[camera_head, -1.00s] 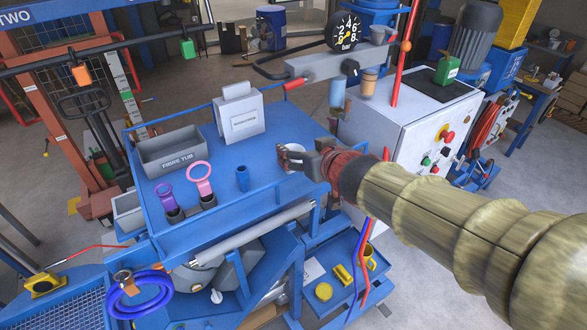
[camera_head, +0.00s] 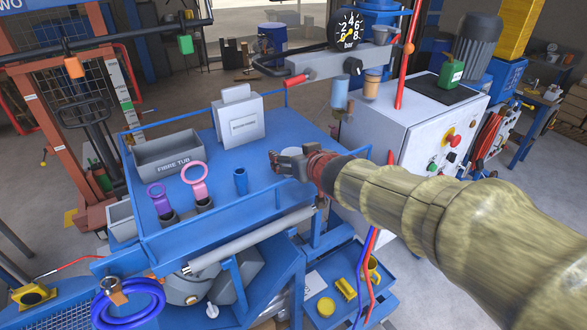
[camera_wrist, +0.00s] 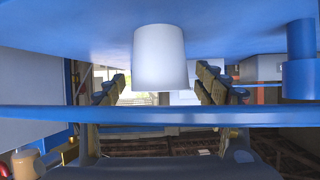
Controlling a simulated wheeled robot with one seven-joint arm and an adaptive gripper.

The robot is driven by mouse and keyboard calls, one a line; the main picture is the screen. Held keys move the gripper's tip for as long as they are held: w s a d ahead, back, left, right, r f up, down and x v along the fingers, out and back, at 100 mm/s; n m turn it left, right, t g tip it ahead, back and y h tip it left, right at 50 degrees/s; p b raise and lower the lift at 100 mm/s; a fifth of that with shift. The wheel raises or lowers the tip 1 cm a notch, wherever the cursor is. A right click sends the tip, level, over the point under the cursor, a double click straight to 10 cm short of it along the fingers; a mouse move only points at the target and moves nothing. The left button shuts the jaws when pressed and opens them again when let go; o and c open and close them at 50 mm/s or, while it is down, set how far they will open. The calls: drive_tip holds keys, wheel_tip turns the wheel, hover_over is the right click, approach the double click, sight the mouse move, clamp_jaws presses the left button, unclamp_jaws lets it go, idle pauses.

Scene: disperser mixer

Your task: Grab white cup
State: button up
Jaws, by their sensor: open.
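The white cup (camera_wrist: 160,58) stands on the blue table (camera_head: 290,122). In the wrist view the picture is upside down, so the cup seems to hang from the tabletop. My gripper (camera_wrist: 162,88) is open, with one finger on each side of the cup and a visible gap at both sides. Whether the cup is fully between the fingertips in depth, I cannot tell. In the head view my gripper (camera_head: 277,161) reaches over the table's right part and largely hides the cup.
A blue rail (camera_wrist: 160,115) crosses the wrist view near the fingers. On the table are a blue cup (camera_head: 240,182), a pink ring tool (camera_head: 195,185), a purple one (camera_head: 159,198), a grey fibre tub (camera_head: 168,160) and a white box (camera_head: 238,122). A white cabinet (camera_head: 410,125) stands right.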

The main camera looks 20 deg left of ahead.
drive_tip(key=c, duration=0.3)
drive_tip(key=c, duration=0.8)
drive_tip(key=shift+c, duration=0.5)
